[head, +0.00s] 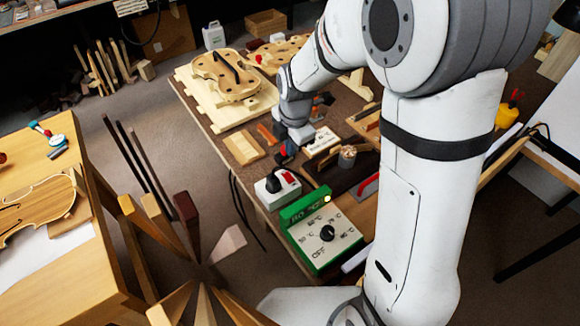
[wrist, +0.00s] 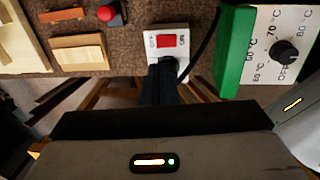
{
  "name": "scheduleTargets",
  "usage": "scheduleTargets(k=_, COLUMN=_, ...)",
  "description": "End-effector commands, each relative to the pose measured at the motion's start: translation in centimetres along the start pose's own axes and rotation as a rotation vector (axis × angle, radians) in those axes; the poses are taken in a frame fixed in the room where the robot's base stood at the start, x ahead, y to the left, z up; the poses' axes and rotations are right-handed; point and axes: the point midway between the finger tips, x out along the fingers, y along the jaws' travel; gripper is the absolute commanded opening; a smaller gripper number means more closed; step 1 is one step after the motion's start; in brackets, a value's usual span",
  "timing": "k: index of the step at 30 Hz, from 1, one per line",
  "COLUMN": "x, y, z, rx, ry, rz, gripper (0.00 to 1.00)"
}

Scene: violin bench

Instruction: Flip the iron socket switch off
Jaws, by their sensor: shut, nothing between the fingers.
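The iron socket (head: 264,198) is a white box near the front edge of the bench, with a red rocker switch (head: 290,177) and a black plug (head: 272,184). In the wrist view the socket (wrist: 182,29) shows its red switch (wrist: 168,41) between printed markings on either side. I cannot tell which way the rocker is tilted. My gripper (head: 284,155) is beyond the socket in the head view. In the wrist view my gripper (wrist: 162,68) is shut and empty, its dark fingers just below the switch. Contact cannot be told. The plug is hard to separate from the fingers there.
A green-and-white temperature control box (head: 327,232) with a black dial stands close to the right of the socket. A black cable (wrist: 203,40) runs between them. Wooden blocks (wrist: 82,53) and a red-topped object (wrist: 107,13) lie to the left. Violin bodies (head: 228,75) lie farther back.

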Motion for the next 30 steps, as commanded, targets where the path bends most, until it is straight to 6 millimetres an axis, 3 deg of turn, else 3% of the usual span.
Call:
scheduleTargets(k=6, x=5.0, y=-0.1, z=0.0, rx=0.001, ry=0.002, rz=-0.006, gripper=0.00)
scheduleTargets(k=13, x=8.6, y=-0.1, z=0.0, rx=0.001, ry=0.001, rz=-0.004, gripper=0.00)
scheduleTargets(k=19, x=9.9, y=-0.1, z=0.0, rx=0.001, ry=0.000, rz=-0.001, gripper=0.00)
scheduleTargets(k=30, x=10.1, y=0.0, z=0.1, rx=0.002, ry=0.000, rz=0.000, gripper=0.00)
